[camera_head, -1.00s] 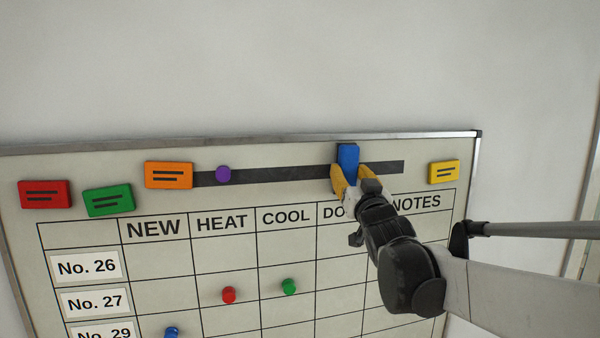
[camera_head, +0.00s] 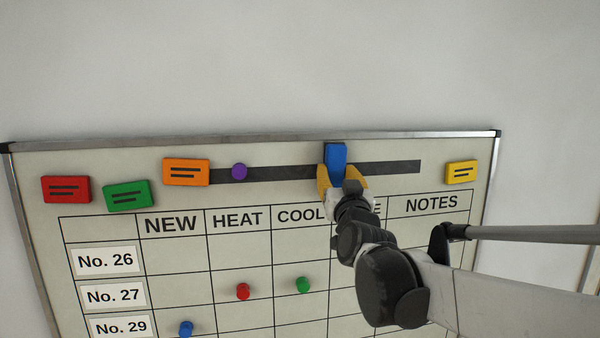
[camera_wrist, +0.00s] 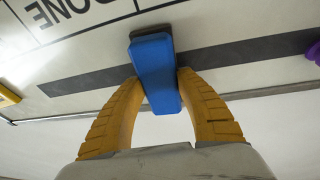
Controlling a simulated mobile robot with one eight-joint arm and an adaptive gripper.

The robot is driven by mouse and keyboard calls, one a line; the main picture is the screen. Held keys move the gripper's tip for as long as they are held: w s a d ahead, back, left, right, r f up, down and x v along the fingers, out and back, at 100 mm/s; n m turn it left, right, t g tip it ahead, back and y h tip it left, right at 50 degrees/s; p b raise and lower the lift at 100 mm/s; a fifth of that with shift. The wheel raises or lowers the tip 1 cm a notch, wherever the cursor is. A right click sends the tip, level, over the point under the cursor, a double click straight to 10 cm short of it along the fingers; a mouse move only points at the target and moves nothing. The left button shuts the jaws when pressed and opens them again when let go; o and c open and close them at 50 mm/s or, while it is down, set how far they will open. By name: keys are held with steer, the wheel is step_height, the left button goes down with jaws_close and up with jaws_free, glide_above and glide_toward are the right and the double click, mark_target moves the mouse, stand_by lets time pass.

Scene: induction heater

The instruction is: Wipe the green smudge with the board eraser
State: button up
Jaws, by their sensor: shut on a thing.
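The board eraser is a blue block (camera_head: 335,157) at the dark strip near the top of the whiteboard. In the wrist view the eraser (camera_wrist: 156,70) shows a dark pad on its board side. My gripper (camera_head: 341,178) has yellow fingers, one on each side of the eraser, and is shut on it. The wrist view also shows the gripper (camera_wrist: 158,88) around the eraser's lower part. I cannot tell whether the pad touches the board. No green smudge shows in these frames; the lower board is out of view and my arm hides part of the grid.
The whiteboard (camera_head: 110,240) carries a dark strip (camera_head: 290,170) with a purple magnet (camera_head: 239,171). Red (camera_head: 66,189), green (camera_head: 127,195), orange (camera_head: 186,172) and yellow (camera_head: 461,173) cards sit along the top. Red (camera_head: 243,291), green (camera_head: 303,285) and blue (camera_head: 186,329) magnets stand in the grid.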

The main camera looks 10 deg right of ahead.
steer(key=a, duration=0.4)
stand_by(0.4)
steer(key=s+p, duration=0.1)
steer(key=s, duration=0.5)
steer(key=shift+p, duration=0.3)
steer(key=s+p, duration=0.1)
steer(key=s, duration=0.2)
stand_by(0.4)
steer(key=shift+d+f, duration=0.1)
